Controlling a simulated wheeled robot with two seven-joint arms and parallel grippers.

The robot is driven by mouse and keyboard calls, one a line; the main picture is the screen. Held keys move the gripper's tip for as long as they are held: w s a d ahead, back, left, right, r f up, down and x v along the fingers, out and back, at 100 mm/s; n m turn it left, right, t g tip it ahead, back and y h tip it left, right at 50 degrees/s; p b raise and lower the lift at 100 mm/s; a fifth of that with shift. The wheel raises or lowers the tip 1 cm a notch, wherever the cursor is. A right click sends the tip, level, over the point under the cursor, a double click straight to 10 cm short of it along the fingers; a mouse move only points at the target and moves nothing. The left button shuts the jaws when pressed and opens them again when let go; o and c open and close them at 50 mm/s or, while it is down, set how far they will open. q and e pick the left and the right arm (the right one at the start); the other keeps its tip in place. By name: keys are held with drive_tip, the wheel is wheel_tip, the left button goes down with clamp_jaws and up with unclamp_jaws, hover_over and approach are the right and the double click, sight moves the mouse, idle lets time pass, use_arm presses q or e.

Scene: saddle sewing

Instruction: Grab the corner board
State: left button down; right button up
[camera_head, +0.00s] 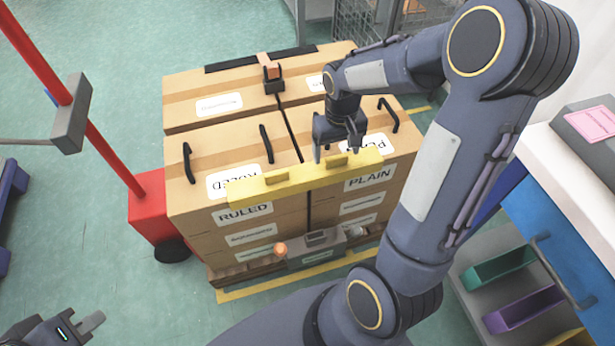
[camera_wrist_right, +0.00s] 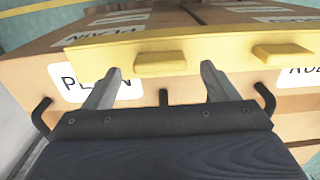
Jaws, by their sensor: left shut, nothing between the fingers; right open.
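The yellow corner board (camera_head: 305,177) lies along the upper front edge of the stacked cartons and carries two raised yellow grip tabs. My right gripper (camera_head: 337,152) is open just above the board, at its right-hand tab (camera_head: 337,161). In the right wrist view the board (camera_wrist_right: 220,52) crosses the top of the picture. There one tab (camera_wrist_right: 160,63) sits between and just beyond the fingertips of the right gripper (camera_wrist_right: 160,70), with no clear contact. My left gripper (camera_head: 92,322) is shut and empty at the lower left, far from the board.
The cartons (camera_head: 190,209) stand on a pallet, with a dark strap and black hooked handles on top. A red post with a red base (camera_head: 146,203) stands at left. A cabinet with coloured bins (camera_head: 522,305) stands at right.

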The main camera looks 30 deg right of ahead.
wheel_tip(320, 180, down, 3)
drive_tip(key=shift+r+b, duration=0.15)
drive_tip(key=shift+b, duration=0.15)
drive_tip(key=shift+r, duration=0.1)
drive_tip(key=c, duration=1.2)
